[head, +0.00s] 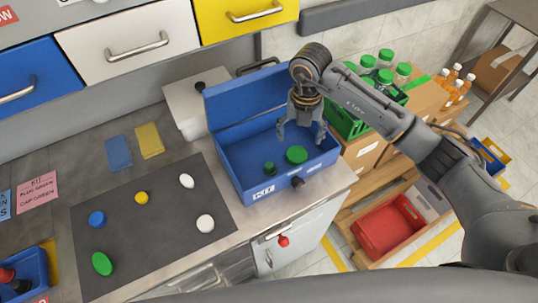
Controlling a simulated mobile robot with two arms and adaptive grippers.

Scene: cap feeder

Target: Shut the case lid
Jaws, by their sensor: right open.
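The blue case (250,188) stands open on the counter. Its lid (245,102) is raised and leans upright at the back. Inside the case lie a larger green cap (297,155) and a smaller green piece (270,168). A dark knob (297,182) is on the front. My right gripper (301,134) is open, pointing down over the right part of the case, in front of the lid, and holds nothing. My arm hides part of the lid's right end. My left gripper is not in view.
A dark mat (150,235) with several coloured caps lies left of the case. A white box (187,107) stands behind it at the left. A green crate of bottles (349,122) is at the right, beyond the counter. Drawers (130,45) hang above the counter's back.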

